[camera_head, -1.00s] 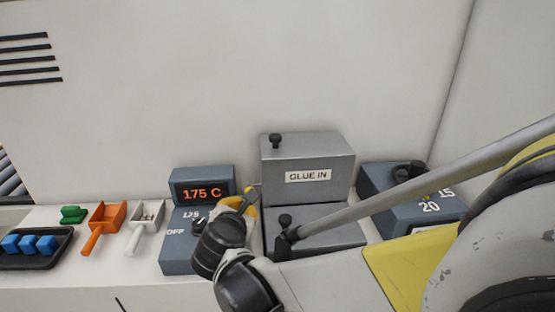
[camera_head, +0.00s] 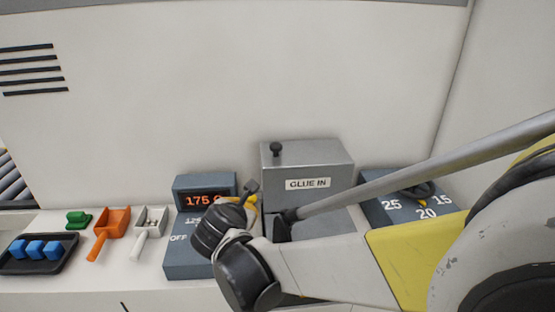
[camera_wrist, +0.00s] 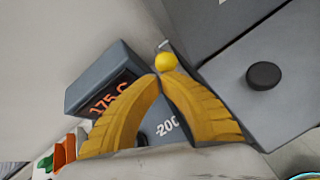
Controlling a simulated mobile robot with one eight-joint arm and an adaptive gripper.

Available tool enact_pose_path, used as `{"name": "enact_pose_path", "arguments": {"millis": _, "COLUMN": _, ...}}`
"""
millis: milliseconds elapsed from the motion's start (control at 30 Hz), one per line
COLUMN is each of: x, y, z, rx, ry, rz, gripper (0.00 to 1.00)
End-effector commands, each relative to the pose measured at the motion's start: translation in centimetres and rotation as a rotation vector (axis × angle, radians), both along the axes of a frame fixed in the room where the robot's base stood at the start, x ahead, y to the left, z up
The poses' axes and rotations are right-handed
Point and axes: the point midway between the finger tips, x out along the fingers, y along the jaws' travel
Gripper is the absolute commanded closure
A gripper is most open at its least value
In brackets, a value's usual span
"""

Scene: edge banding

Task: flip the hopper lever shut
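The grey hopper (camera_head: 325,160) labelled GLUE IN stands at the back, with a black knob on its lid. In the wrist view a round yellow knob (camera_wrist: 165,62) on a thin grey stem, apparently the lever, stands beside the hopper's grey side (camera_wrist: 205,30). My gripper (camera_wrist: 161,77) has its two yellow fingers converged, tips almost together, right at the yellow knob. The knob shows just beyond the tips, not clearly between them; contact cannot be told. In the head view my gripper (camera_head: 252,201) is at the hopper's left side, and my wrist hides the lever there.
The temperature box (camera_head: 200,260) with its 175 C display is close to my gripper's left. A dial box (camera_head: 400,208) stands right, partly behind my arm. An orange scoop (camera_head: 112,226), a white scoop (camera_head: 150,222) and a black tray (camera_head: 65,262) of blue blocks lie left.

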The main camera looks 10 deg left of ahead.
Motion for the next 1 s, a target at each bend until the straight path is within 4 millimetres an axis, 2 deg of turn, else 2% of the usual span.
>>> {"name": "enact_pose_path", "arguments": {"millis": 367, "x": 1.4, "y": 0.3, "z": 3.1, "rx": -0.039, "ry": 0.17, "rz": -0.002, "gripper": 1.0}}
{"name": "enact_pose_path", "arguments": {"millis": 700, "x": 4.7, "y": 1.1, "z": 6.5, "rx": -0.113, "ry": 0.48, "rz": -0.002, "gripper": 1.0}}
{"name": "enact_pose_path", "arguments": {"millis": 1000, "x": 7.8, "y": 1.8, "z": 8.0, "rx": -0.172, "ry": 0.726, "rz": -0.001, "gripper": 1.0}}
